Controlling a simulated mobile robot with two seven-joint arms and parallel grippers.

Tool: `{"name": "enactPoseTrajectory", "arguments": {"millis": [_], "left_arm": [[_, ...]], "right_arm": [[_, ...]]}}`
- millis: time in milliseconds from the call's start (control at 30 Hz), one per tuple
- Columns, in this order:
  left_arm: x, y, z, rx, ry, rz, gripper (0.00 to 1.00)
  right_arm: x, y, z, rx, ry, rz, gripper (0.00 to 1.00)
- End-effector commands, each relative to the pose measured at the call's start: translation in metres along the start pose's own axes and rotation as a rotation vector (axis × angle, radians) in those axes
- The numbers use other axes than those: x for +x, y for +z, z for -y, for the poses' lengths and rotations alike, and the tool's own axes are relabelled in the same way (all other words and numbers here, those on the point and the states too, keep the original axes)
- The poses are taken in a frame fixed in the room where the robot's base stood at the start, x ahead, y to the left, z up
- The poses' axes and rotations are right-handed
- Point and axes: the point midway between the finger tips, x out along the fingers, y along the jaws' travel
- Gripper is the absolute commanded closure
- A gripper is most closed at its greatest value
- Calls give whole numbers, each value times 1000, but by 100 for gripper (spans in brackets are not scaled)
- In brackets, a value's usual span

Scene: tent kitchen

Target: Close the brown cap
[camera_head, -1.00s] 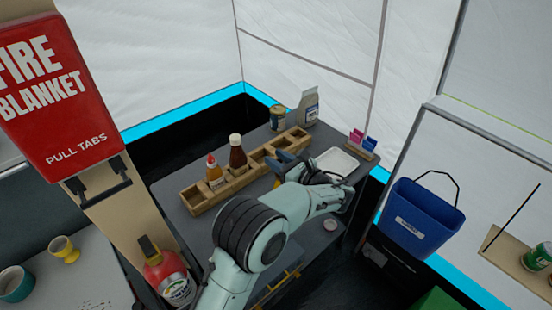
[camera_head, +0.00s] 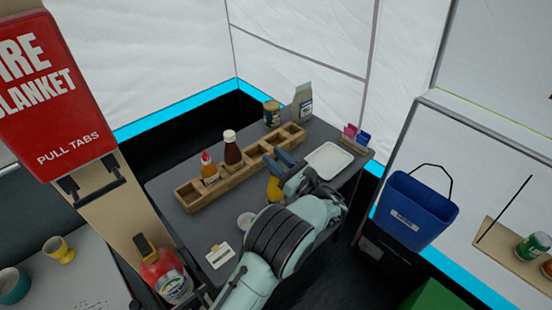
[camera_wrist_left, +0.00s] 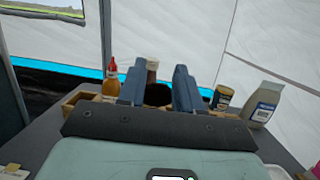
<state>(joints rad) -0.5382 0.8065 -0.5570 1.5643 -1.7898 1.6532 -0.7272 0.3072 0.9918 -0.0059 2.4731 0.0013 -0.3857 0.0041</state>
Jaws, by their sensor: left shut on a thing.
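My left gripper (camera_head: 285,160) is over the dark counter, close to the wooden condiment rack. A yellow thing (camera_head: 273,188), partly covered by my gripper, shows just below the fingers. I cannot tell whether it joins the cap. My right gripper is not in view.
The wooden rack (camera_head: 187,198) holds an orange bottle with a red tip (camera_head: 209,172) and a brown bottle with a pale cap (camera_head: 232,152). A jar (camera_head: 271,114), a carton (camera_head: 302,104) and a white tray (camera_head: 328,160) stand near.

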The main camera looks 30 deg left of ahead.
Motion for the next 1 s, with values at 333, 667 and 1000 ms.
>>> {"name": "enactPoseTrajectory", "arguments": {"millis": [333, 667, 1000], "left_arm": [[-1, -4, 0, 7, -2, -9, 40], [-15, -3, 1, 4, -4, -7, 40], [-90, -3, 0, 5, -7, -7, 40]], "right_arm": [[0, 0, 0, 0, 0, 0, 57], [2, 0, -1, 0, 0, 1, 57], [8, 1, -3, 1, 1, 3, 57]]}}
